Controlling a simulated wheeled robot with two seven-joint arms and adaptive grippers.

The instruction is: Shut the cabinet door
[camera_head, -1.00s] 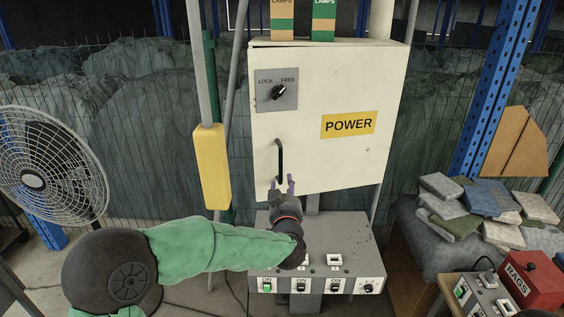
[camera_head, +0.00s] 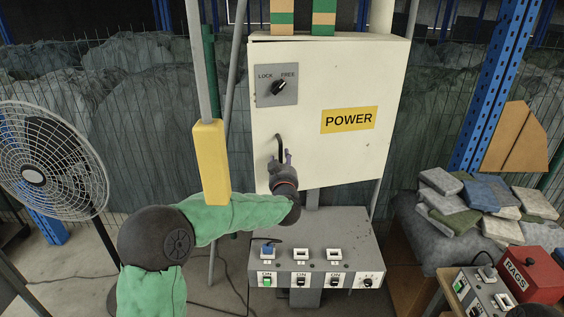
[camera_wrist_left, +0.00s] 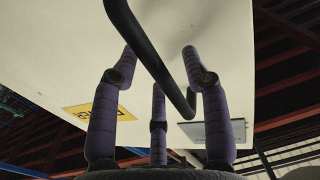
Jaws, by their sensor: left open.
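The cabinet door (camera_head: 340,85) is a large cream panel with a yellow POWER label (camera_head: 349,120) and a LOCK/FREE knob (camera_head: 279,88). I cannot tell whether a gap is left along its edge. Its black bar handle (camera_head: 280,146) stands upright at the lower left. My left gripper (camera_head: 279,158) is at the handle's lower part, fingers pointing up. In the left wrist view the gripper (camera_wrist_left: 160,55) has its purple fingers spread, and the handle (camera_wrist_left: 150,50) runs between them without being clamped. My right gripper does not show.
A grey switch console (camera_head: 335,230) stands below the cabinet. A yellow-sleeved post (camera_head: 211,160) is close left of the door, behind my left arm. A fan (camera_head: 50,160) stands at far left. Folded cloths (camera_head: 480,205) and a red RAGS box (camera_head: 535,280) are at right.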

